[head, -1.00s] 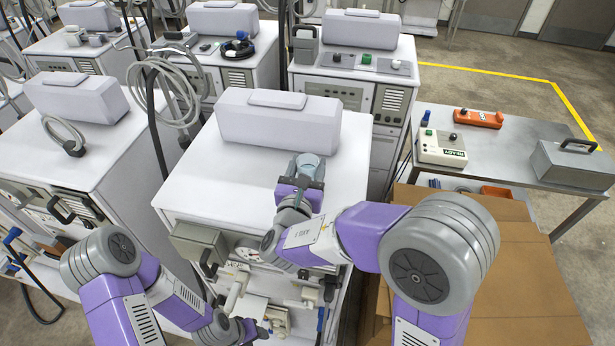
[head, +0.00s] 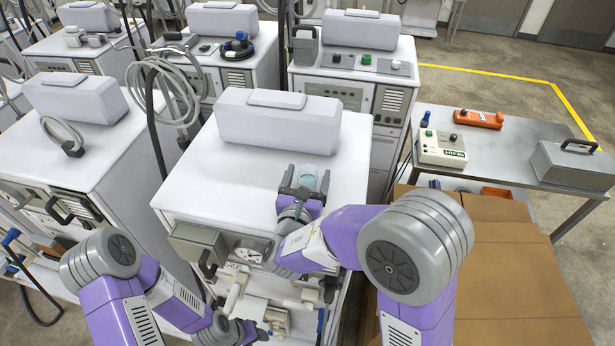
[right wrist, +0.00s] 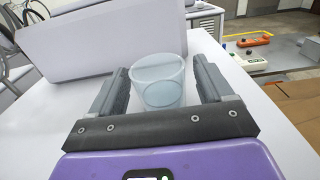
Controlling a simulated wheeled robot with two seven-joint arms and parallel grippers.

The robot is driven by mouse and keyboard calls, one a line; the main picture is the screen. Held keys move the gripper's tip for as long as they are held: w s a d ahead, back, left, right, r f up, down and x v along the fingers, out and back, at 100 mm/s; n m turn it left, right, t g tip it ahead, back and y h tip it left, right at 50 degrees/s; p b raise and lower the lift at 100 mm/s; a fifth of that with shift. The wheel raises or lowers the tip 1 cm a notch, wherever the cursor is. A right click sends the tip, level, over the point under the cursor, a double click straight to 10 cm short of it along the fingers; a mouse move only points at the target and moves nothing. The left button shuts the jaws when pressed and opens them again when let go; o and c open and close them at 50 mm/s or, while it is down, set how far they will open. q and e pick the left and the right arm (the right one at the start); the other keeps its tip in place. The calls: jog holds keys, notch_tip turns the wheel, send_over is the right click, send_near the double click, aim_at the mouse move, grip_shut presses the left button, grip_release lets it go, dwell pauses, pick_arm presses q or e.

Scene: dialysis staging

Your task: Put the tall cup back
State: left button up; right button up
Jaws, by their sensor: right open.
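The tall cup, a clear pale-blue tumbler (head: 308,179), is upright on the white top of the middle machine (head: 215,185), near its front right part. It appears to rest on that surface. My right gripper (head: 304,180) is open around it. In the right wrist view the cup (right wrist: 158,82) stands between the two dark fingers, with a narrow gap on each side; its lower end is partly hidden by the gripper's dark crossbar. My left gripper (head: 250,330) is low at the bottom, in front of the machine, and its fingers cannot be made out.
A grey-white raised housing (head: 280,120) spans the back of the machine top. The top left of the cup is bare. To the right are cardboard boxes (head: 510,260) and a metal table (head: 505,150) with a control box (head: 442,148) and a grey case (head: 575,163).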

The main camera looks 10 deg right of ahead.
jog(key=shift+r, duration=0.1)
jog(key=shift+s+a+r, duration=0.1)
jog(key=shift+s, duration=0.1)
jog(key=b+v, duration=0.1)
jog(key=v, duration=1)
jog(key=shift+s, duration=0.3)
